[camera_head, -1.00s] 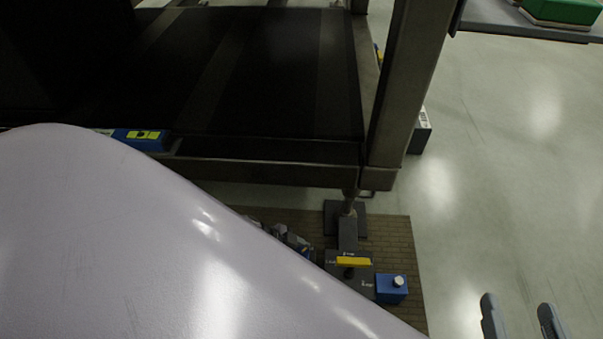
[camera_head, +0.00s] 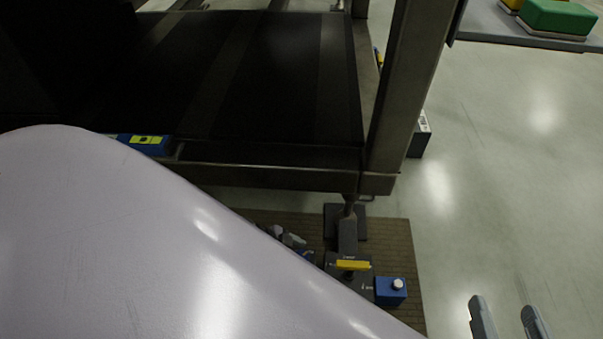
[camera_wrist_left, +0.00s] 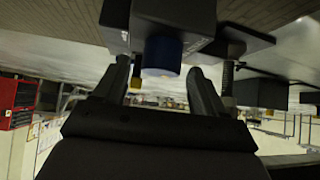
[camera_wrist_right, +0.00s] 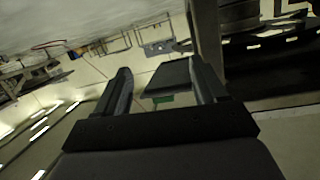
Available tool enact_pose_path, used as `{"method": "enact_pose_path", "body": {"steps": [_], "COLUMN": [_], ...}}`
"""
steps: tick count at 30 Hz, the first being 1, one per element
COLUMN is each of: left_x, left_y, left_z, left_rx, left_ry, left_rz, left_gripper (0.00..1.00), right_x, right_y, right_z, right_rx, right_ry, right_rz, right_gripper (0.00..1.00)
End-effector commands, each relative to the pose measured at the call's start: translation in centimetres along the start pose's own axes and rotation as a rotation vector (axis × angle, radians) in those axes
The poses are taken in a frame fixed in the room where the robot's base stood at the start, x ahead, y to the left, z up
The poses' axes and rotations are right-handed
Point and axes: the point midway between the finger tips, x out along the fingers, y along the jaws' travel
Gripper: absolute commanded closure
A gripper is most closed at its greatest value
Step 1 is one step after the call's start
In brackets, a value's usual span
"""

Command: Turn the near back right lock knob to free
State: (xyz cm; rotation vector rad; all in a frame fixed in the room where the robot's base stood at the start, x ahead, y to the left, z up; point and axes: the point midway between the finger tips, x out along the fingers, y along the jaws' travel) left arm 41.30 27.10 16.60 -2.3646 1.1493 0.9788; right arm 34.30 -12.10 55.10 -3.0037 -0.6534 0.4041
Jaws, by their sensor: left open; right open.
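A yellow bar-shaped knob (camera_head: 353,265) sits on a dark plate (camera_head: 363,285) with small white markings, low in the head view; its markings are too small to read. My left gripper (camera_head: 289,238) is left of the knob, apart from it, and partly hidden behind a large pale surface. In the left wrist view, my open left gripper (camera_wrist_left: 160,82) has a blue cylinder (camera_wrist_left: 162,54) under a dark block (camera_wrist_left: 170,18) just ahead of and between its fingers. My right gripper (camera_head: 508,322) is open and empty over the floor at lower right, far from the knob.
A blue box (camera_head: 390,291) with a white button stands right of the knob. A metal frame post (camera_head: 402,95) and dark deck (camera_head: 265,75) rise behind it. A brown mat (camera_head: 402,250) lies below. The floor to the right is mostly clear.

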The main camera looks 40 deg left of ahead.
Motion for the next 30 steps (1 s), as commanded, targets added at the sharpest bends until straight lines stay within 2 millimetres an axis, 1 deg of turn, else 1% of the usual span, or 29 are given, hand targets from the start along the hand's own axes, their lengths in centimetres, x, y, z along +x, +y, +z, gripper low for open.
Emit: {"method": "enact_pose_path", "body": {"steps": [1, 6, 12, 16, 30], "left_x": [-1.3, -3.5, -5.1, -5.3, -5.3], "left_y": [0.0, 0.0, 0.0, 0.0, 0.0], "left_z": [-0.3, -0.3, -0.1, -0.1, 0.0], "left_rx": [-0.001, -0.002, -0.001, 0.000, 0.000], "left_ry": [-0.002, -0.002, -0.001, 0.000, -0.001], "left_rz": [-0.001, -0.001, -0.001, 0.000, 0.000], "left_gripper": [0.29, 0.29, 0.29, 0.29, 0.29], "right_x": [0.1, 0.8, 1.3, 1.4, 1.4], "right_y": [-0.3, -1.1, -1.8, -1.9, -1.9], "right_z": [-0.8, -0.9, -0.8, -0.7, -0.7], "right_rx": [0.026, 0.105, 0.167, 0.182, 0.183], "right_ry": [-0.010, -0.056, -0.091, -0.100, -0.100], "right_rz": [-0.009, -0.043, -0.072, -0.079, -0.080], "right_gripper": [0.29, 0.29, 0.29, 0.29, 0.29]}}
